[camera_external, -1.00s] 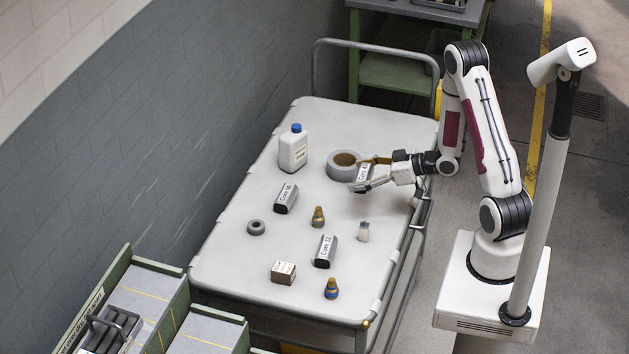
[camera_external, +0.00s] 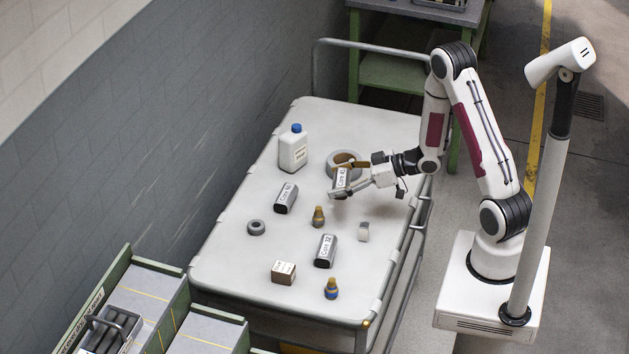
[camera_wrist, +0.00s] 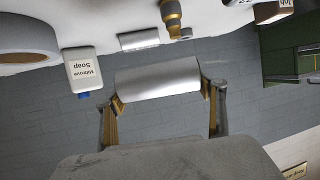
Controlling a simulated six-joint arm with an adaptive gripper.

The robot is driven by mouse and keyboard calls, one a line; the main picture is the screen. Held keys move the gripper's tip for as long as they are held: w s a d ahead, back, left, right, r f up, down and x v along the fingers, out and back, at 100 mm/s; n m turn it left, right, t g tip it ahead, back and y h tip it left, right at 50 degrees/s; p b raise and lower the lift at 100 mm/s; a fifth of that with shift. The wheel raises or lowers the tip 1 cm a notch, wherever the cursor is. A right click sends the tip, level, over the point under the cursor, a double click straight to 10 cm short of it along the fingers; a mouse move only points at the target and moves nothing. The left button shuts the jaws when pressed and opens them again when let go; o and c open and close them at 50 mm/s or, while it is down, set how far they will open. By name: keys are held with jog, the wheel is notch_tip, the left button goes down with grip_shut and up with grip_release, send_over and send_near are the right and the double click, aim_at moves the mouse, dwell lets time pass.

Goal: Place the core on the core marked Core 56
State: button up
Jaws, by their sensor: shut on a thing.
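My gripper (camera_external: 345,181) is shut on a core (camera_external: 342,178) whose label seems to read Core 43. In the wrist view the held core (camera_wrist: 157,79) is a light grey cylinder lying across between the two fingertips (camera_wrist: 160,95). It is held above the table, apart from other things. The core marked Core 56 (camera_external: 286,198) is a grey and black piece with a white label, lying on the table left of and below my gripper. Its label is small and hard to read. Another core, marked Core 32 (camera_external: 326,251), lies nearer the table's front.
A roll of tape (camera_external: 333,159) lies behind my gripper. A white bottle with a blue cap (camera_external: 293,150) stands at the left. A brass fitting (camera_external: 319,216), a grey ring (camera_external: 256,228), a small box (camera_external: 284,272) and a blue-banded fitting (camera_external: 331,288) also stand on the table (camera_external: 228,262).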

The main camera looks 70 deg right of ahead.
jog(key=w+a+r, duration=0.1)
jog(key=w, duration=0.5)
jog(key=w+a+r, duration=0.2)
jog(key=w, duration=0.4)
jog(key=m+h, duration=0.2)
jog(key=h, duration=0.1)
send_over(283, 192)
jog(key=shift+r, duration=0.4)
jog(key=shift+f, duration=0.1)
jog(key=shift+f, duration=3.05)
jog(key=shift+f, duration=0.15)
jog(key=shift+f, duration=1.7)
jog(key=shift+f, duration=0.1)
